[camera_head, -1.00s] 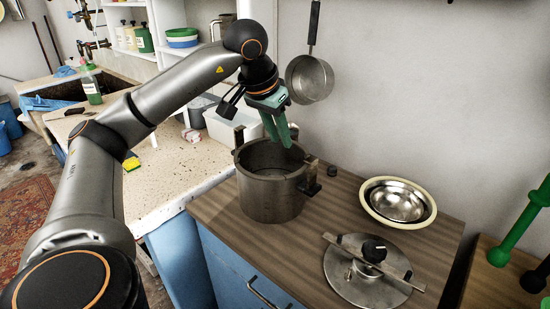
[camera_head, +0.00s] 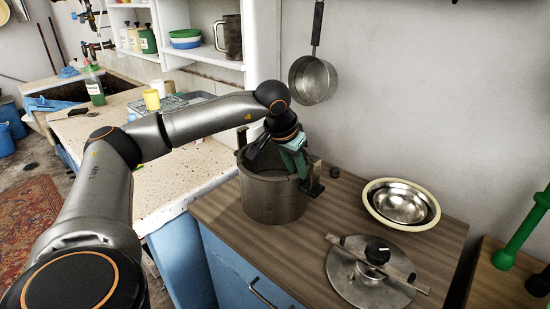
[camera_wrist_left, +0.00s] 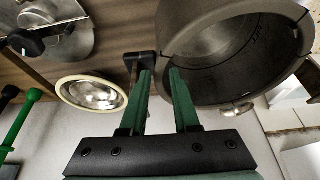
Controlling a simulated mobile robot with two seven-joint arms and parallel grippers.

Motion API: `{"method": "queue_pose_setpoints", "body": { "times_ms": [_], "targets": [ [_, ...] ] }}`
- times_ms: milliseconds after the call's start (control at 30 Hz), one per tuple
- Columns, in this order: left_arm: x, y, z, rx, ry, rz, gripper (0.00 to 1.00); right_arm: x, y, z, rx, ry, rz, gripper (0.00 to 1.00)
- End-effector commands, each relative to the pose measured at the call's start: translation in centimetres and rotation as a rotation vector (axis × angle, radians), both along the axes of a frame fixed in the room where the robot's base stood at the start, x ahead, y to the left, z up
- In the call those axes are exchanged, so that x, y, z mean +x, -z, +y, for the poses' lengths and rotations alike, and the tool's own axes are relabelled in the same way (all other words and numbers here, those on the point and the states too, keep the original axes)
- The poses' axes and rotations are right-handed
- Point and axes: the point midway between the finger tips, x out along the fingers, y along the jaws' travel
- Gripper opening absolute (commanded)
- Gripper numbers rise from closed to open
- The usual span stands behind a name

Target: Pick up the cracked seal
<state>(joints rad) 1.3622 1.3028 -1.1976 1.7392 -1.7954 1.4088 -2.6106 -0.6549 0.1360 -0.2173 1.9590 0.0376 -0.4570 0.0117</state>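My left gripper (camera_head: 299,169) is over the right rim of a grey metal pot (camera_head: 272,203). In the left wrist view its two green fingers (camera_wrist_left: 159,73) are apart, with nothing held between them. There the open pot (camera_wrist_left: 225,82) is just right of the fingers, and a dark handle bracket (camera_wrist_left: 131,66) is beside the left finger. I cannot tell whether the fingers touch the pot. No cracked seal can be made out for certain. A cream ring (camera_head: 369,207) surrounds a shiny metal bowl (camera_head: 402,203); whether it is a seal or a rim is unclear. My right gripper is not in view.
A round metal lid (camera_head: 350,283) with a crossbar and black knob lies at the front of the wooden counter (camera_head: 240,232). A saucepan (camera_head: 313,80) hangs on the wall. Green-handled things (camera_head: 521,230) stand at the right. Bare counter lies between pot and lid.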

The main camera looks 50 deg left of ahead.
Motion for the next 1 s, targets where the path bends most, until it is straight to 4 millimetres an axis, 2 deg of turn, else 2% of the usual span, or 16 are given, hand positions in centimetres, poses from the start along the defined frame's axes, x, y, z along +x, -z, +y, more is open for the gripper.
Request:
{"method": "queue_pose_setpoints", "body": {
  "times_ms": [100, 367, 1000],
  "targets": [
    [-0.01, -0.01, -0.01, 0.000, 0.000, 0.000, 0.29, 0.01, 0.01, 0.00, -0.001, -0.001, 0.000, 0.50],
    [-0.03, -0.02, -0.01, 0.000, 0.000, 0.001, 0.00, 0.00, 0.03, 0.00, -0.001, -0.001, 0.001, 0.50],
    [-0.07, -0.17, -0.01, 0.000, 0.000, 0.000, 0.00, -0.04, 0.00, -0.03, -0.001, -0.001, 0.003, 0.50]
  ]
}}
